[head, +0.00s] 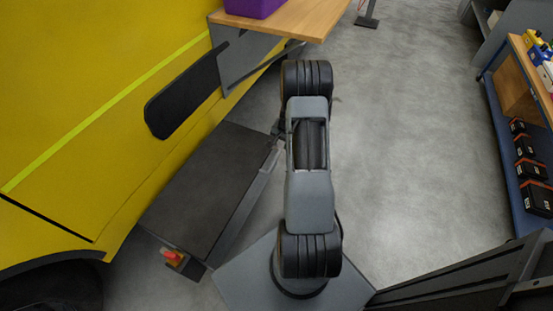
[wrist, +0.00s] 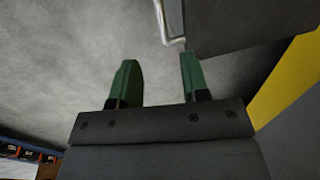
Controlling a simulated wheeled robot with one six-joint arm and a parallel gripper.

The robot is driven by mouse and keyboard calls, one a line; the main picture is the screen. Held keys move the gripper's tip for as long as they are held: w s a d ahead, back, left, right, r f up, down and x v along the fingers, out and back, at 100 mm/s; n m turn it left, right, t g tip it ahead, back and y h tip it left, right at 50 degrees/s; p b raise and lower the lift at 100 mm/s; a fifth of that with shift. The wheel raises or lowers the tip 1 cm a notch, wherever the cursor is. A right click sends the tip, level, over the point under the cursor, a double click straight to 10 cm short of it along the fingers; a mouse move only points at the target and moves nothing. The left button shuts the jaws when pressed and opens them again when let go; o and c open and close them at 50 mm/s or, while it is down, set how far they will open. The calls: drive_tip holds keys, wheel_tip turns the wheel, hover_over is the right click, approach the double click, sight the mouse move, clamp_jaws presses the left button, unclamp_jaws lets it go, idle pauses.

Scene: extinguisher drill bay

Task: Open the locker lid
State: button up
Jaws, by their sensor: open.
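The locker (head: 205,190) is a long dark grey box beside the yellow vehicle, left of my arm in the head view. Its dark lid (head: 215,170) lies flat and looks shut. A pale metal handle (head: 270,158) runs along the lid's right edge. In the wrist view the handle (wrist: 163,22) is a bent silver bar beside the dark lid (wrist: 222,28). My gripper (wrist: 160,82) is open and empty, with green fingers. The right fingertip is close to the handle's lower end; I cannot tell if they touch. My arm mostly hides the gripper in the head view.
A red-orange piece (head: 171,254) sits at the locker's near end. A wooden shelf (head: 290,18) with a purple box (head: 253,6) juts out above the far end. A blue rack (head: 505,140) with black cases stands at right. The grey floor (head: 410,120) between is clear.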

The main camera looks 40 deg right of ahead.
sight(276, 157)
drive_tip(key=f+b, duration=0.1)
drive_tip(key=f, duration=0.2)
drive_tip(key=w+f+b, duration=0.1)
drive_tip(key=f, duration=0.3)
drive_tip(key=w+a+f+b, duration=0.1)
drive_tip(key=f, duration=0.3)
drive_tip(key=shift+a, duration=0.1)
drive_tip(key=shift+c, duration=0.4)
clamp_jaws()
